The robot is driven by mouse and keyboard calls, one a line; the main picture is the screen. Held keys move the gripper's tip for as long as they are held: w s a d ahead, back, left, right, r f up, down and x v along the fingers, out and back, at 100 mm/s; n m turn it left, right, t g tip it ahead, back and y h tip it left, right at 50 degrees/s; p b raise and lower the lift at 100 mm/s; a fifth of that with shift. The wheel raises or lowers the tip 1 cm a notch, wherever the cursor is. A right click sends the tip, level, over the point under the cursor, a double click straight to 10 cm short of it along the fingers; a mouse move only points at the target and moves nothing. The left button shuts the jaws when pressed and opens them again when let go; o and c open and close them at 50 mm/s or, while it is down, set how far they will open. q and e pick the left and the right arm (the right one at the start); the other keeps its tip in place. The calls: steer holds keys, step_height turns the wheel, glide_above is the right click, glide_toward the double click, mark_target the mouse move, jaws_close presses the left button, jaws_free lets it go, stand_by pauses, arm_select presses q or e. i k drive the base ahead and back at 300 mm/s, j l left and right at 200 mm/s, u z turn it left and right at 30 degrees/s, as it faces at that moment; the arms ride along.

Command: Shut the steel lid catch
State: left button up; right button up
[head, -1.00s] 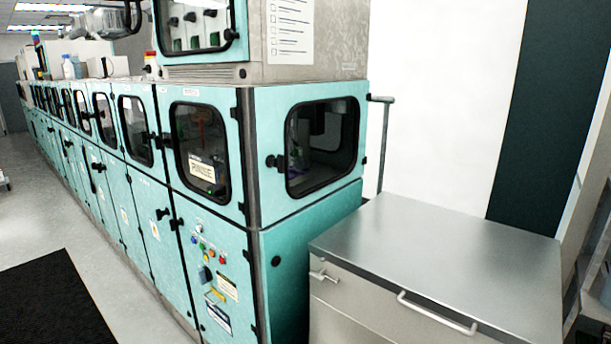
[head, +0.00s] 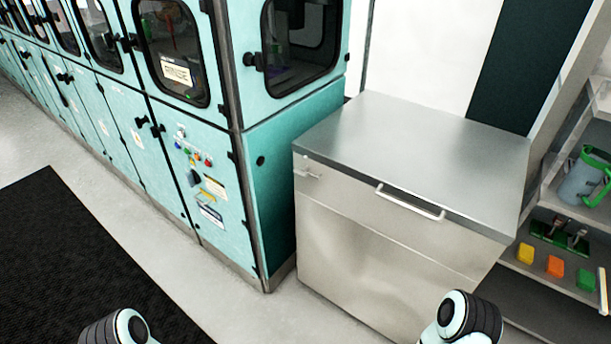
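A steel cabinet (head: 360,250) with a flat steel lid (head: 430,145) stands right of centre in the head view. The lid lies level on top. A small steel catch (head: 309,173) sits at the upper left of the cabinet's front, just under the lid edge. It is small, and I cannot tell its exact position. A bar handle (head: 410,203) runs across the front near the lid edge. Parts of my two arms show at the bottom edge, well below the catch. Neither gripper is in view.
A long teal machine line (head: 180,150) with windowed doors stands left of the cabinet. A dark mat (head: 70,260) lies on the floor at left. Shelves at right hold a bucket (head: 583,178) and yellow (head: 525,253), orange (head: 555,265) and green (head: 586,280) blocks. Floor before the cabinet is clear.

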mark_target(303, 173)
steer(key=i+j+u, duration=0.15)
steer(key=i+j, duration=0.15)
steer(key=i, duration=0.2)
steer(key=i+j+u, duration=0.15)
steer(key=i, duration=0.35)
